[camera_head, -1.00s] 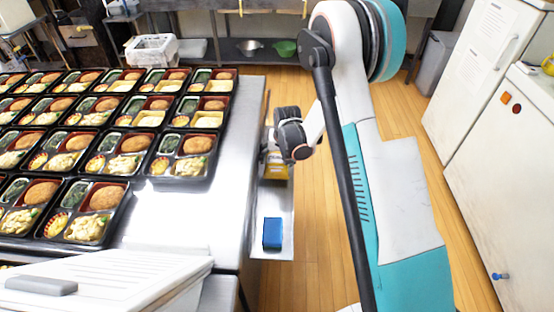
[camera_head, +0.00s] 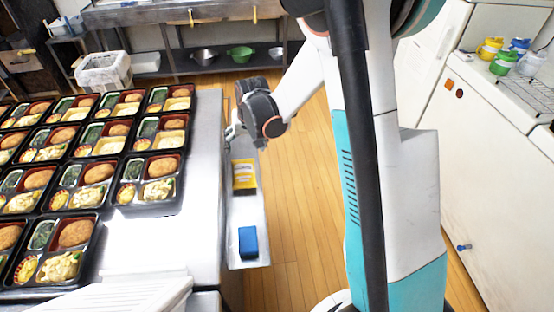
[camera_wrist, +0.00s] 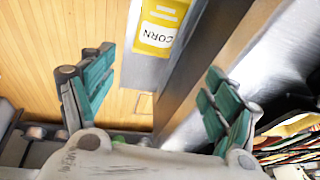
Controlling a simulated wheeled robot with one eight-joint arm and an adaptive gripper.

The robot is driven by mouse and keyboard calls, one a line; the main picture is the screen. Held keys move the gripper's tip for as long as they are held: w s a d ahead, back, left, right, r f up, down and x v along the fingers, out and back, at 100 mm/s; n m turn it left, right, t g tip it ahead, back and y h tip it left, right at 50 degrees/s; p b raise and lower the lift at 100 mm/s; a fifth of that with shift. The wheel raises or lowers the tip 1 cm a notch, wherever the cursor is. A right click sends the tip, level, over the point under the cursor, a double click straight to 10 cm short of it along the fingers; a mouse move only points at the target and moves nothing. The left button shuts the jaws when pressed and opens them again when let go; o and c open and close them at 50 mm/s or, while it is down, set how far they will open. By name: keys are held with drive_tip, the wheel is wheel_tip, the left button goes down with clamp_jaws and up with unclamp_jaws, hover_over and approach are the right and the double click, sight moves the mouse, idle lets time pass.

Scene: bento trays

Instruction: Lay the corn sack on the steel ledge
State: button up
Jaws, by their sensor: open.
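The corn sack, a yellow packet with a white label (camera_head: 244,175), lies flat on the steel ledge (camera_head: 246,213) beside the table. In the wrist view the sack (camera_wrist: 161,24) shows the word CORN, and the ledge (camera_wrist: 141,70) shows beneath it. My gripper (camera_head: 236,135) is above the far end of the ledge in the head view, apart from the sack. In the wrist view my gripper's green fingers (camera_wrist: 155,82) are spread wide with nothing between them.
A blue block (camera_head: 248,242) sits on the near part of the ledge. The steel table (camera_head: 200,225) to the left carries several filled bento trays (camera_head: 147,190). A white lidded box (camera_head: 110,295) is at the front. Wooden floor (camera_head: 300,210) lies open to the right.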

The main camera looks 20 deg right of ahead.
drive_tip(key=s+r+n+t, duration=0.1)
drive_tip(key=s+r+t, duration=0.1)
drive_tip(key=s+r, duration=1.2)
drive_tip(key=s+r+n, duration=0.1)
drive_tip(key=s+r, duration=0.1)
drive_tip(key=s, duration=0.5)
drive_tip(key=s+r+n+t, duration=0.1)
drive_tip(key=s+r, duration=0.2)
drive_tip(key=s, duration=0.4)
drive_tip(key=shift+s+a+r+t, duration=0.15)
drive_tip(key=shift+s+a+t, duration=0.05)
drive_tip(key=shift+s+t, duration=0.1)
